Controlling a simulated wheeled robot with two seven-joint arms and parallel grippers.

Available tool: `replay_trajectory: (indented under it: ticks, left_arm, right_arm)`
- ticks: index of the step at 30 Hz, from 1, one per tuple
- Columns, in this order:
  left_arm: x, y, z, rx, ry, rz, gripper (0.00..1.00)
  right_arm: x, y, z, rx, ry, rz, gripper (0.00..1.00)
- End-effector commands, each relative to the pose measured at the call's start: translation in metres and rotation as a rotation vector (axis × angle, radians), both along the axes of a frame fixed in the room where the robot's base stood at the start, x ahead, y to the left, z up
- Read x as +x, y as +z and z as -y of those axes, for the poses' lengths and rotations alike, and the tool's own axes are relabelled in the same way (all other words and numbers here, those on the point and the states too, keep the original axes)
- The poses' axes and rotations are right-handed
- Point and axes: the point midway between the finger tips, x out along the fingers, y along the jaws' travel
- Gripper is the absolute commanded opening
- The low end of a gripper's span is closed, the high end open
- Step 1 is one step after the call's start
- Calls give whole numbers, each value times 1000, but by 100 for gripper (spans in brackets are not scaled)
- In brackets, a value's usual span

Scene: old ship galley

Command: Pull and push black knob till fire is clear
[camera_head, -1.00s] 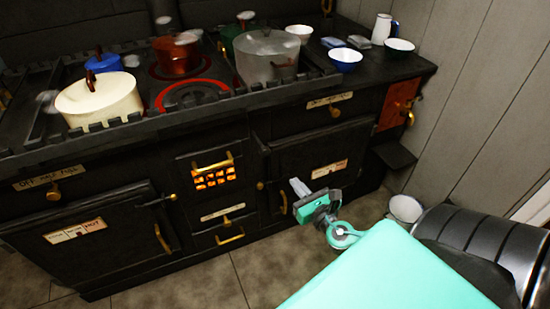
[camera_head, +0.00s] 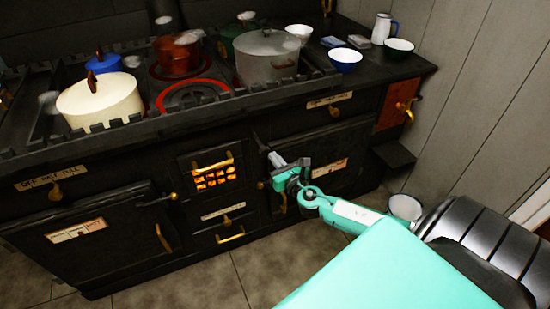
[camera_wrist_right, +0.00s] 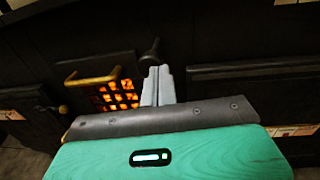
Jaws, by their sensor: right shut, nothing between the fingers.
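The black knob (camera_wrist_right: 150,52) stands out from the dark stove front in the right wrist view, just beyond my right fingertips. My right gripper (camera_wrist_right: 157,74) is shut and empty, its grey fingers pointing at the knob; I cannot tell whether they touch it. In the head view the right gripper (camera_head: 270,153) is in front of the stove, right of the fire grate. The fire (camera_head: 215,179) glows orange behind the grate bars, and it also shows left of my fingers in the wrist view (camera_wrist_right: 112,98). My left gripper is not in view.
A cream pot (camera_head: 100,100), a copper pot (camera_head: 178,57) and a grey pot (camera_head: 266,58) stand on the stove top. A brass handle (camera_head: 213,163) crosses above the grate.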

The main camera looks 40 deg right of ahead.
Motion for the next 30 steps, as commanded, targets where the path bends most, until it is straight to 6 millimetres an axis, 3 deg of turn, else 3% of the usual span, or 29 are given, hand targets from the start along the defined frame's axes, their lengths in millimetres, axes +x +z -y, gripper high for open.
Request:
replay_trajectory:
  ticks: [17,30]
  left_arm:
    - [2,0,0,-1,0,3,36]
    - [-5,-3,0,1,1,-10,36]
  right_arm:
    - [10,0,2,1,-1,0,0]
    - [72,0,17,0,-1,1,0]
